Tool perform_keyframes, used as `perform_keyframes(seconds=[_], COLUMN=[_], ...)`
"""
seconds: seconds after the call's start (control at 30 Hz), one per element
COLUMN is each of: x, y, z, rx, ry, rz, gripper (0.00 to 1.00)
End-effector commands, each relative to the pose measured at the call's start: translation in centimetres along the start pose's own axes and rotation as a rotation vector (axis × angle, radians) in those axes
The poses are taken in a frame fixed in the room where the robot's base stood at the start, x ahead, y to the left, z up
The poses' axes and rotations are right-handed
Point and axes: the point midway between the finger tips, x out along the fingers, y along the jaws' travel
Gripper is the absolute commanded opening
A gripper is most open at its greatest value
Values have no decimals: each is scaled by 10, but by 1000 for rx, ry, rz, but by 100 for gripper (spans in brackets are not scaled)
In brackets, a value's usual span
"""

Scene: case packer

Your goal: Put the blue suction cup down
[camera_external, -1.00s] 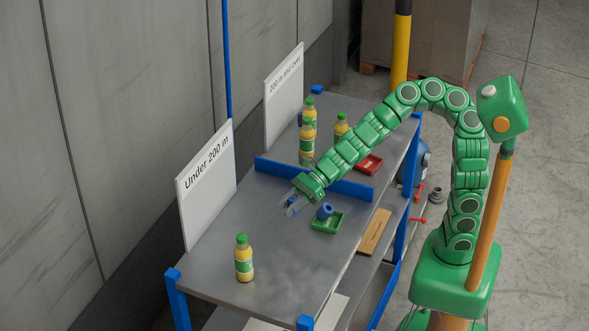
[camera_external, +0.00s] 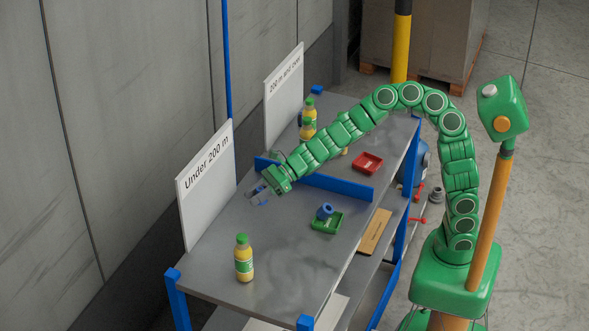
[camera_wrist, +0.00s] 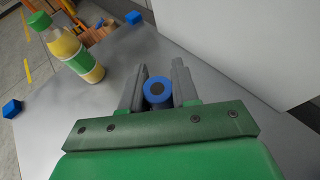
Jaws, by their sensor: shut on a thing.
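My gripper (camera_external: 260,195) is shut on a blue suction cup (camera_wrist: 157,90), low over the near section of the table, beside the "Under 200 m" sign (camera_external: 207,183). In the wrist view the cup shows as a blue ring with a dark centre between the two grey fingers of my gripper (camera_wrist: 158,76). I cannot tell whether the cup touches the table. Another blue cup (camera_external: 326,210) stands in a green tray (camera_external: 330,225) to the right of my gripper.
A blue divider (camera_external: 335,187) crosses the grey table (camera_external: 215,270). A yellow bottle (camera_external: 243,262) with a green cap stands near the front. Beyond the divider are another bottle (camera_external: 308,120), a red tray (camera_external: 367,162) and the "200 m and over" sign (camera_external: 284,100).

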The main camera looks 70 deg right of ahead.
Motion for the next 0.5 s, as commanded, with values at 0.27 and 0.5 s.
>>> perform_keyframes(seconds=[0.27,0.5], x=[28,52], y=[-11,-22], z=[-4,-21], rx=[-1,2], ry=[2,3], rz=[4,1], gripper=[0,0])
